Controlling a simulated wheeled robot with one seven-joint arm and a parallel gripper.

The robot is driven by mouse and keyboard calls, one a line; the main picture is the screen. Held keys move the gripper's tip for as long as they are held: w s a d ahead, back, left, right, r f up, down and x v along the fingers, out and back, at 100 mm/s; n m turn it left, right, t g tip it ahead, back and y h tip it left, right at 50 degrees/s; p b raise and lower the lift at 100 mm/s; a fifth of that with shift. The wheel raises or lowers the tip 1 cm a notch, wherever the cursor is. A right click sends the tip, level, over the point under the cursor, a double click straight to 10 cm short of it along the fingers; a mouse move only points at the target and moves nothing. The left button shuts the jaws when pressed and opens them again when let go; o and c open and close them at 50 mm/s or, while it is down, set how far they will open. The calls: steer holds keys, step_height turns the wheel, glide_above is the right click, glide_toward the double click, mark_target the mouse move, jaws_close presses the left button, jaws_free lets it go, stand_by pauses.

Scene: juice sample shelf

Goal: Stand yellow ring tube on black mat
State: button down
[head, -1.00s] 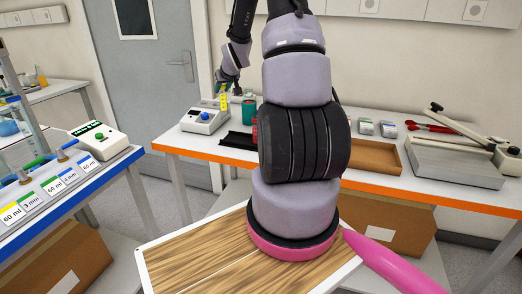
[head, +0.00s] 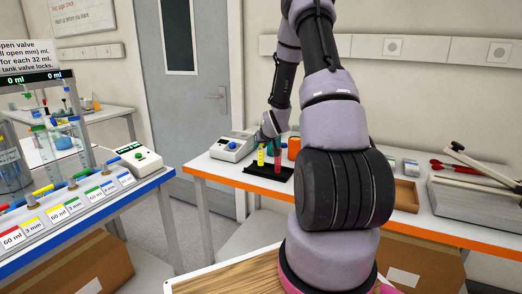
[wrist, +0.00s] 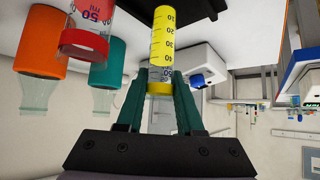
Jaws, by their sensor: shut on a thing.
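The yellow ring tube (wrist: 161,40) is filled with yellow and has a yellow ring at the end near my gripper (wrist: 158,88). My gripper is shut on it with teal fingers at the ring end. In the head view the yellow tube (head: 261,156) hangs upright over the left part of the black mat (head: 268,174), with my gripper (head: 268,137) above it. I cannot tell whether its base touches the mat. A red tube (head: 277,156) stands on the mat just right of it; it also shows in the wrist view (wrist: 84,40).
A white meter with a blue knob (head: 232,147) stands left of the mat. An orange container (head: 294,148) is at the back right; a teal container (wrist: 106,63) is near the red tube. A brown tray (head: 405,193) lies further right.

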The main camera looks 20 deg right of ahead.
steer(key=shift+f, duration=0.65)
steer(key=shift+f, duration=0.15)
steer(key=c, duration=0.5)
jaws_free()
steer(key=shift+c, duration=0.2)
